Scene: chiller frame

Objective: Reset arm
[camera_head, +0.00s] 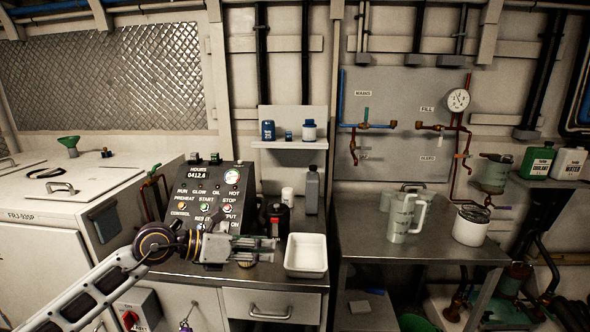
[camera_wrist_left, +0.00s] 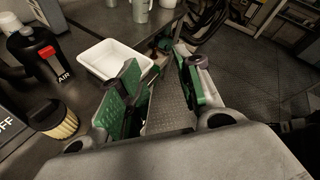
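My left arm comes in from the lower left in the head view, and its left gripper (camera_head: 272,248) points right in front of the control panel (camera_head: 205,200). The gripper is level with the counter front, left of a white tray (camera_head: 306,270). In the left wrist view the green-padded fingers (camera_wrist_left: 156,66) stand apart, with no object seen held between them. The white tray (camera_wrist_left: 103,60) lies beyond the left finger there. My right arm and gripper are not in view.
A yellowish filter (camera_wrist_left: 52,118) is close by at left. A pitcher (camera_head: 404,217) and white pot (camera_head: 471,226) stand on the right table (camera_head: 365,232).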

